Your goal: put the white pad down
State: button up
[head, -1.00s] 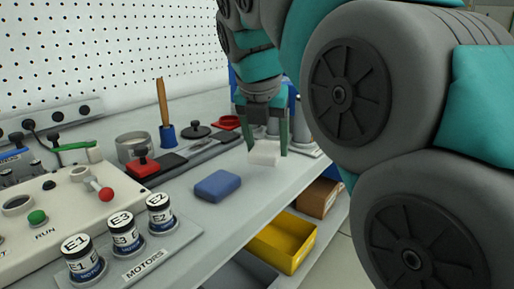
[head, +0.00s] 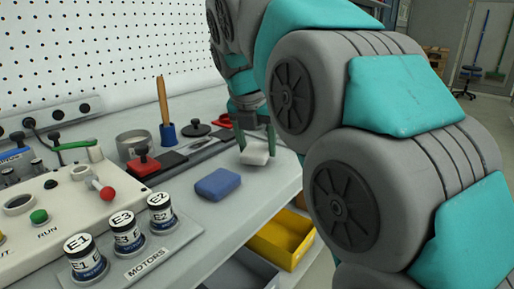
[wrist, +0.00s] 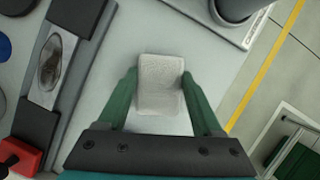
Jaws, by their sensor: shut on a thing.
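The white pad (head: 255,155) is a small pale block at the right part of the grey bench (head: 215,220). My gripper (head: 256,143) points down with its green fingers on either side of the pad. In the wrist view the pad (wrist: 160,85) sits between the two fingertips, and my gripper (wrist: 160,90) is shut on it. The pad is just above or at the bench top; I cannot tell whether it touches. A blue pad (head: 217,184) lies flat on the bench, left of and nearer than the white pad.
A control panel with a red-knobbed lever (head: 106,193) and labelled motor jars (head: 163,212) stand at left. A metal cup (head: 133,143) and a red-based block (head: 143,165) are behind. A yellow bin (head: 281,238) sits below the bench edge. Bare bench surrounds the blue pad.

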jog(key=shift+f, duration=0.45)
jog(key=shift+f, duration=0.35)
jog(key=o, duration=1.2)
jog(key=shift+s+f, duration=0.1)
jog(key=shift+f, duration=0.05)
